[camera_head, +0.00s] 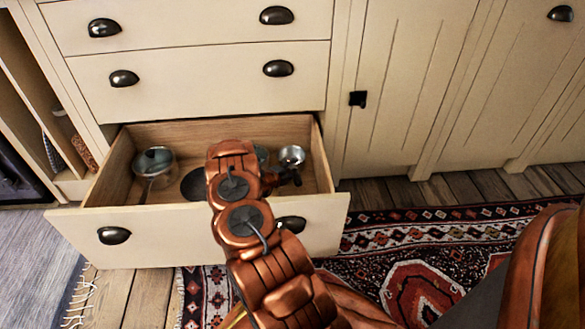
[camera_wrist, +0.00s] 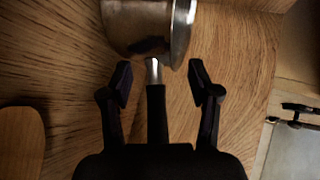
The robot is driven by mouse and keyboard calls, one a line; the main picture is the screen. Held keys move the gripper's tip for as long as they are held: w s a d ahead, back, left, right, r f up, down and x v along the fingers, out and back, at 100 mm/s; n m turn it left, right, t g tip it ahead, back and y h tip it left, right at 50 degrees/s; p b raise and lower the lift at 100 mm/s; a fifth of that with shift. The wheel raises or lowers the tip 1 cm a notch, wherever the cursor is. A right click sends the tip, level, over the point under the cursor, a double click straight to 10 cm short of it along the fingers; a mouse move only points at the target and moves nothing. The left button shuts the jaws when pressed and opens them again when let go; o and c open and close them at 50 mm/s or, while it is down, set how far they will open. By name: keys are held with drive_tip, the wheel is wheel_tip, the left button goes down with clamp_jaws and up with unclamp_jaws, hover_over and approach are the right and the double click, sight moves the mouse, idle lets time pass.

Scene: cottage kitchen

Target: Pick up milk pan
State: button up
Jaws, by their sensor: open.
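The milk pan (camera_head: 291,155) is a small silver metal pan in the right part of the open bottom drawer. In the wrist view the pan's metal bowl (camera_wrist: 140,24) is at the top, partly cut off by the frame. Its dark handle (camera_wrist: 157,112) runs down between my fingers. My gripper (camera_wrist: 160,82) is open, with one finger on each side of the handle and visible gaps on both sides. In the head view my gripper (camera_head: 287,180) is beside the pan, inside the drawer, partly hidden by my arm.
The drawer (camera_head: 68,225) is pulled out from a cream cabinet. A lidded glass pot (camera_head: 154,165) sits at its left, and a dark flat pan (camera_head: 194,184) is partly hidden behind my arm. A brown rounded object (camera_wrist: 20,140) lies left in the wrist view. A patterned rug (camera_head: 400,235) covers the floor.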

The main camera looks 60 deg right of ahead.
clamp_jaws()
idle(0.5)
